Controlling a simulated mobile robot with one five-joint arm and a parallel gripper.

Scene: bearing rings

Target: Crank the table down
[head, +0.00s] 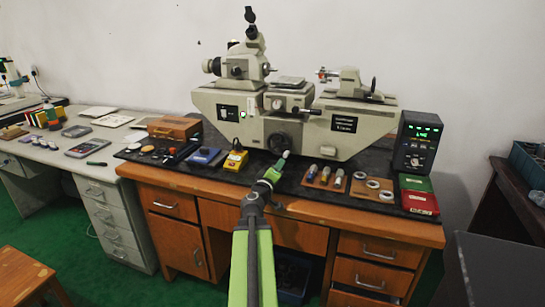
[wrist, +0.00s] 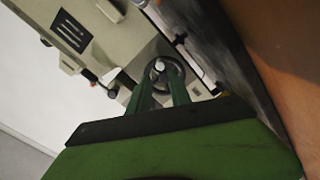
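The pale green measuring machine (head: 213,103) stands on the bench. Its small flat work table (head: 287,80) is at the middle, above the dark handwheel (head: 279,143) on the front. The handwheel also shows in the wrist view (wrist: 177,72), beyond my fingertips, with a light knob (wrist: 159,66) in line with the gap between them. My gripper (head: 281,163) is just below and in front of the wheel. In the wrist view my two green fingers (wrist: 162,82) are apart, with nothing seen clamped between them. I cannot tell whether they touch the knob.
A yellow box (head: 236,160) and blue box (head: 203,157) lie left of my gripper. A board (head: 326,177) with several small cylinders and a board with rings (head: 370,190) lie to the right. A display unit (head: 416,142) with green digits stands at the right end.

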